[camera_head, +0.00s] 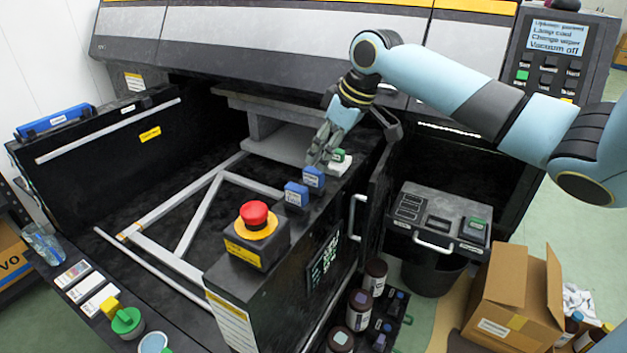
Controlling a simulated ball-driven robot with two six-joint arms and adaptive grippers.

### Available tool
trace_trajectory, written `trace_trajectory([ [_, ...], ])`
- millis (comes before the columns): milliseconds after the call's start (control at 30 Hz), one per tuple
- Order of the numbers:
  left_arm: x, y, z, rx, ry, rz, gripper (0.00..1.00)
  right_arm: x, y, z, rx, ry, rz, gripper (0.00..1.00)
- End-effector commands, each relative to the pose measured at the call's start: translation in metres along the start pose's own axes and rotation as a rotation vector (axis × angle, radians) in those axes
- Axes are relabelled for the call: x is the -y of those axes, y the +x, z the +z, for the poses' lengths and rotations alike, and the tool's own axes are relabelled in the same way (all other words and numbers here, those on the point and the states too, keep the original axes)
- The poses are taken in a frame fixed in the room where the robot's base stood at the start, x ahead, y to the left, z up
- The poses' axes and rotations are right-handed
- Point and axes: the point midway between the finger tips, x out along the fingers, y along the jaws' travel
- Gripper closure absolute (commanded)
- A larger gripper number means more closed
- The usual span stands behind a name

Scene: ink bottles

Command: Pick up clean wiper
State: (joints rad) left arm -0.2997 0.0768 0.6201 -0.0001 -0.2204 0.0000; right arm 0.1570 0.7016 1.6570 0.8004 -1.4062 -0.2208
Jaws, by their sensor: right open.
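My right gripper (321,153) is open, pointing down above the black ledge at the right side of the machine bay. Just right of its fingertips is a small white block with a green top (340,163). Two small blue blocks with pale labels, a nearer one (296,194) and a farther one (314,179), stand in line on the same ledge. The farther one is close below the fingertips; I cannot tell whether they touch. Which item is the clean wiper is not certain, as the labels are too small to read. My left gripper is not in view.
A red emergency button (254,214) stands up on the ledge's near end. A long blue item (55,120) lies on the left wall. The open machine bay has a pale frame (200,213). A control panel (552,52) reads "Change wiper". A cardboard box (508,300) and bottles stand lower right.

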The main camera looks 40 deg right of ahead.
Motion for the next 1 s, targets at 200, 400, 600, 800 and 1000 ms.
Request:
trace_trajectory([
  [200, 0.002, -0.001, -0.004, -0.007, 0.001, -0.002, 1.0, 0.001, 0.02, -0.001, 0.001, 0.0, -0.001, 0.5],
  [400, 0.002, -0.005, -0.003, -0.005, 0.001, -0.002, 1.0, 0.003, 0.05, -0.006, 0.001, 0.001, -0.001, 0.5],
  [600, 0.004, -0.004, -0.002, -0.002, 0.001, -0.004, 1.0, 0.002, 0.067, -0.005, 0.001, -0.002, 0.002, 0.5],
  [800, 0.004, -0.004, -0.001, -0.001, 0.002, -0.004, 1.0, 0.002, 0.067, -0.005, 0.001, -0.003, 0.002, 0.51],
  [1000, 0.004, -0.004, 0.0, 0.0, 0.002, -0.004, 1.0, 0.002, 0.067, -0.005, 0.001, -0.002, 0.002, 0.77],
])
